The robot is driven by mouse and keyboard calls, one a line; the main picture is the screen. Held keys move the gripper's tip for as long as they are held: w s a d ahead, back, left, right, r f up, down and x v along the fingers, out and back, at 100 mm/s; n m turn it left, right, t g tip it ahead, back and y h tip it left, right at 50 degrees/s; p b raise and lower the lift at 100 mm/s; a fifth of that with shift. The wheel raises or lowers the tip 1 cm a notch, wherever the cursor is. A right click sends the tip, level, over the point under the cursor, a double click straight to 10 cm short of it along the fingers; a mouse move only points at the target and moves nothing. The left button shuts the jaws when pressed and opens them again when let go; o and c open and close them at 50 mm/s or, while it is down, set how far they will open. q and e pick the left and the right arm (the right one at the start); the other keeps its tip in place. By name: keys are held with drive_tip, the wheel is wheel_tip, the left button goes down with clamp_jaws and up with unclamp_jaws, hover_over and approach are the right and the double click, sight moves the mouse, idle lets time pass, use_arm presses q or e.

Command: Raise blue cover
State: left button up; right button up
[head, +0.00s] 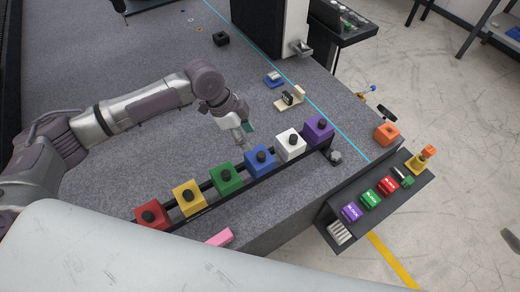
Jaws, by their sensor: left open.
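The blue cover (263,167) is a box with a dark round knob on top. It sits in a row of coloured covers on a dark rail, between the green cover (229,184) and the white cover (291,149). My left gripper (246,144) is open and points down just behind the blue cover, close to its knob. I cannot tell whether it touches the cover. Nothing shows between its fingers. My right gripper is not in view.
The yellow cover (186,203), red cover (147,223) and purple cover (317,134) share the rail (209,208). A pink block (219,238) lies in front. A dark side shelf (375,222) holds small coloured boxes. The grey bed (130,60) behind is mostly clear.

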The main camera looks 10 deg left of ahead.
sight(261, 154)
use_arm(q)
drive_tip(key=x, duration=0.2)
drive_tip(key=p+x, duration=0.1)
drive_tip(key=x, duration=0.1)
drive_tip(key=shift+w+a, duration=0.1)
drive_tip(key=shift+w, duration=0.1)
drive_tip(key=x, duration=0.5)
drive_tip(key=shift+f+p, duration=0.15)
drive_tip(key=shift+p, duration=0.25)
drive_tip(key=shift+w+f, duration=0.1)
drive_tip(key=shift+f, duration=0.25)
drive_tip(key=shift+c, duration=0.2)
drive_tip(key=c, duration=0.8)
clamp_jaws()
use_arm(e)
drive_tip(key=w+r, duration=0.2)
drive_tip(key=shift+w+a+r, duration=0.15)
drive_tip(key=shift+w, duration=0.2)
